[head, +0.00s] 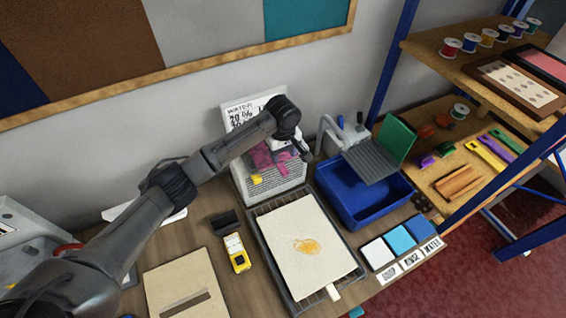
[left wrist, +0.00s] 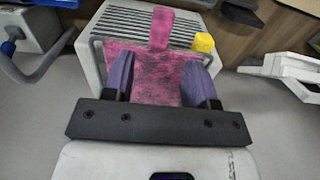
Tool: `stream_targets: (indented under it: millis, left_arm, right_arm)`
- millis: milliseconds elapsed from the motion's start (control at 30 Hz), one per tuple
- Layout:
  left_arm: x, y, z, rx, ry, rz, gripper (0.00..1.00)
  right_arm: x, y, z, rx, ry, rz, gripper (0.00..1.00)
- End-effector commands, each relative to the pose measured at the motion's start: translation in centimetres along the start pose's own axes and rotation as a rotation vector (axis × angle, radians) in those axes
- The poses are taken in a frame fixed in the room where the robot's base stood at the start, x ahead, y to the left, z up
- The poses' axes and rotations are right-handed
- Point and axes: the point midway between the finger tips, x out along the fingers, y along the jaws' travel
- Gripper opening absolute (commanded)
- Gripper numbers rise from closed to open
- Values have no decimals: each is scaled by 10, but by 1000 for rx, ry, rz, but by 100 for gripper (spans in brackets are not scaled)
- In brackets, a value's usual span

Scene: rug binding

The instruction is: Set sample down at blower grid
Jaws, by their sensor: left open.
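The sample is a mottled pink piece (head: 262,158) with a narrow pink strip, lying against the slatted blower grid (head: 270,186) at the back centre of the bench. It also shows in the left wrist view (left wrist: 155,80), over the front part of the grid (left wrist: 125,28). A small yellow piece (left wrist: 203,42) is at its corner. My left gripper (left wrist: 160,85) is open, its two purple-grey fingers on either side of the sample. In the head view the left gripper (head: 287,150) is over the blower and partly hides the sample. Whether the fingers touch it, I cannot tell. My right gripper is not in view.
A blue tub (head: 360,200) stands right of the blower. A tray with a pale sheet (head: 305,240) lies in front. A yellow meter (head: 238,253) lies left of it. A white card (head: 248,110) with writing stands behind. Shelving (head: 470,130) is on the right.

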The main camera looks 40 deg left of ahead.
Motion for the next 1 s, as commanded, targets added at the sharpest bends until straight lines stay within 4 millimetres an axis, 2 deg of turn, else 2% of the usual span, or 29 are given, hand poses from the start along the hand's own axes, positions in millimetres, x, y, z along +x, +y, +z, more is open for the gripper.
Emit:
stream_targets:
  millis: [100,300,433,633,767,833,1000]
  left_arm:
    - [-20,1,0,0,1,3,52]
    - [-44,1,0,0,0,1,52]
    - [-52,1,0,1,0,1,52]
    - [-54,0,1,5,0,-1,52]
    - [-34,-2,17,75,-2,2,52]
    - [-12,-6,36,159,-2,8,52]
    - [56,-30,105,454,-2,62,52]
  right_arm:
    - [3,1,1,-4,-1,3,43]
    - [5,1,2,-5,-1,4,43]
    - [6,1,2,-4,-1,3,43]
    - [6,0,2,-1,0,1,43]
    - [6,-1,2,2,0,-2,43]
    - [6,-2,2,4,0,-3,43]
    - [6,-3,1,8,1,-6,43]
